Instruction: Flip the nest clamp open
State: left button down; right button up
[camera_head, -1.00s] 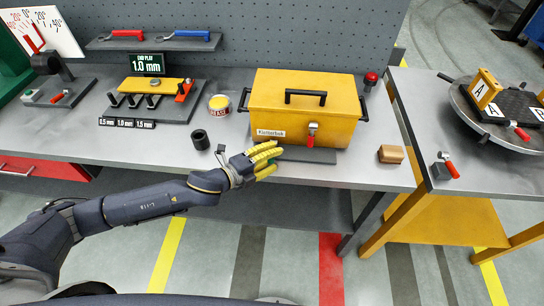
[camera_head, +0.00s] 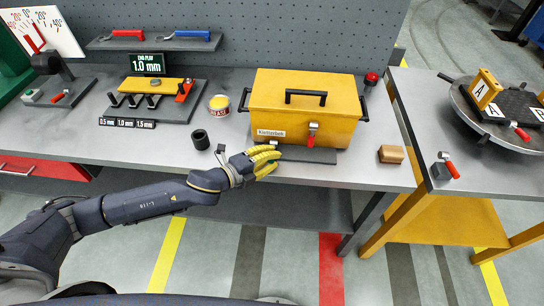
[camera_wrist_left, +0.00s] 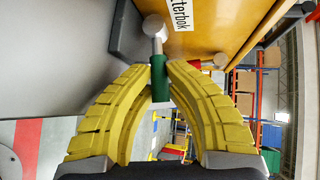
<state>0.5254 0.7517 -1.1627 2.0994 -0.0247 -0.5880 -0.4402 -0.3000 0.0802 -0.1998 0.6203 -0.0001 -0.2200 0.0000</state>
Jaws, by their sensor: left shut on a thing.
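Several red-handled clamps are in the head view, and I cannot tell which is the nest clamp. One red clamp (camera_head: 184,91) sits on the gauge fixture with a yellow bar, and one red handle (camera_head: 521,132) lies on the round turntable. My left gripper (camera_head: 279,155) is at the bench's front, left of and below the yellow box (camera_head: 283,121). In the wrist view its yellow fingers (camera_wrist_left: 161,68) are shut on a green cylinder (camera_wrist_left: 158,82) with a metal pin and round knob above. The fingers hide this piece in the head view. My right gripper is not in view.
A black ring (camera_head: 200,139) and tin (camera_head: 219,105) stand left.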

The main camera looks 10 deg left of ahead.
aim_at(273, 145)
pick_arm(q)
jog(key=shift+r, duration=0.1)
jog(key=shift+w+r+n+g+y, duration=0.15)
jog(key=shift+w+r+n+g, duration=0.1)
jog(key=shift+r+n+g, duration=0.35)
jog(key=shift+w+r+n+g+y, duration=0.2)
jog(key=shift+r+g, duration=0.2)
jog(key=shift+g, duration=0.4)
jog(key=shift+w+d+r+n+g+y, duration=0.1)
jog(key=shift+w+r+n+g+y, duration=0.1)
jog(key=shift+r+n+g, duration=0.3)
jog(key=shift+w+r+n+g+y, duration=0.1)
jog(key=shift+w+n+g+y, duration=0.1)
jog(key=shift+g, duration=0.5)
jog(key=c, duration=1.3)
grip_release()
jog(key=shift+c, duration=0.2)
jog(key=shift+w, duration=0.1)
jog(key=v, duration=1.2)
jog(key=shift+w, duration=0.1)
